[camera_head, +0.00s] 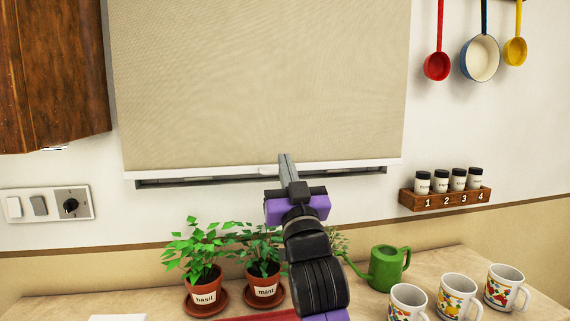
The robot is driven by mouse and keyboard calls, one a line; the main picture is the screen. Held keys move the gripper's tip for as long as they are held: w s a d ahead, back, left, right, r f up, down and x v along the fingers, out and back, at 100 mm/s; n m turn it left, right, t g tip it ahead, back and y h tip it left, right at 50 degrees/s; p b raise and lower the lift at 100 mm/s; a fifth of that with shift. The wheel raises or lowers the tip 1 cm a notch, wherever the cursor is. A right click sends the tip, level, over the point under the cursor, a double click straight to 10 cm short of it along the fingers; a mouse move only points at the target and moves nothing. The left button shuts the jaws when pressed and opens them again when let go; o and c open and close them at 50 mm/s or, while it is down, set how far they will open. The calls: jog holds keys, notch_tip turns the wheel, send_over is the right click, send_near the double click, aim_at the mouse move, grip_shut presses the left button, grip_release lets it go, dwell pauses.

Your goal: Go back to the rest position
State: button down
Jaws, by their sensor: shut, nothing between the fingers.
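My gripper (286,157) is shut and empty. It points up and away from me at the middle of the view, with its tips in front of the bottom edge of a beige roller blind (260,80). I cannot tell whether the tips touch the blind's white bottom bar (200,174). My arm comes up from the bottom edge and hides part of the counter and the plants behind it.
Potted basil (205,290) and mint (265,284) stand left of my arm. A green watering can (388,267) and mugs (458,296) stand to the right. A spice rack (445,198) and hanging pans (480,58) are on the right wall. A wooden cabinet (52,75) is upper left.

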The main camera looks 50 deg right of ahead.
jog(key=b+v, duration=0.1)
jog(key=v, duration=0.6)
jog(key=shift+s+f, duration=0.15)
jog(key=shift+s, duration=0.05)
